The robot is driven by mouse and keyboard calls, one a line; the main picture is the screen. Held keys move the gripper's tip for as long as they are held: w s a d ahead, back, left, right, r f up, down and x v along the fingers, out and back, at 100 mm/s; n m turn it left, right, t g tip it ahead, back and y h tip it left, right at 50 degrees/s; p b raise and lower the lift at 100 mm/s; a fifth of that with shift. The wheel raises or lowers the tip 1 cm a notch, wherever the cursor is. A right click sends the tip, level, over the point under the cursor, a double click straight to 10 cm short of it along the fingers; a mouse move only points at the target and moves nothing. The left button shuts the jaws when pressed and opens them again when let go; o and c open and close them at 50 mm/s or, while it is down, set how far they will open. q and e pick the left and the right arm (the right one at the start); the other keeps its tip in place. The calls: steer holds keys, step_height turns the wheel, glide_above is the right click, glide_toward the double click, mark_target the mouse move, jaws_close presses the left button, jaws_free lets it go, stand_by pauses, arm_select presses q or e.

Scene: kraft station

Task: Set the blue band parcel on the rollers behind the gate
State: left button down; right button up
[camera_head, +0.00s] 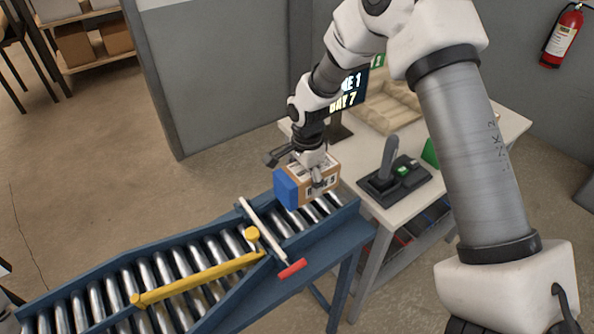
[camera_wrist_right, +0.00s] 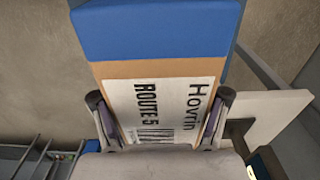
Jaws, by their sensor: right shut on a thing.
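The blue band parcel (camera_head: 287,188) is a brown box with a broad blue end, over the upper right end of the roller conveyor. In the right wrist view the parcel (camera_wrist_right: 157,30) shows a white label reading "Hovrin" and "ROUTE 5". My right gripper (camera_head: 318,178) is shut on the parcel's brown part, one finger on each side of the label. The gate, a pale bar with a red tip (camera_head: 263,235), lies across the rollers left of the parcel. Rollers (camera_head: 313,211) show below the parcel; I cannot tell whether it touches them. My left gripper is not in view.
A yellow diverter arm (camera_head: 200,280) lies slanted across the lower rollers. The conveyor's blue side rail (camera_head: 325,232) runs along the front. A white table (camera_head: 365,210) with a lever box (camera_head: 394,184), a screen (camera_head: 350,92) and a beige tray (camera_head: 388,105) stands right of the conveyor.

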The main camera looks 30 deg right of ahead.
steer(key=shift+s+a+f, duration=0.1)
steer(key=shift+s+f, duration=0.15)
steer(key=f+b, duration=0.5)
steer(key=shift+w, duration=0.25)
steer(key=shift+s+f+b, duration=0.15)
steer(key=shift+f+b, duration=0.3)
steer(key=shift+b, duration=0.05)
steer(key=o, duration=1.8)
steer(key=shift+c, duration=0.2)
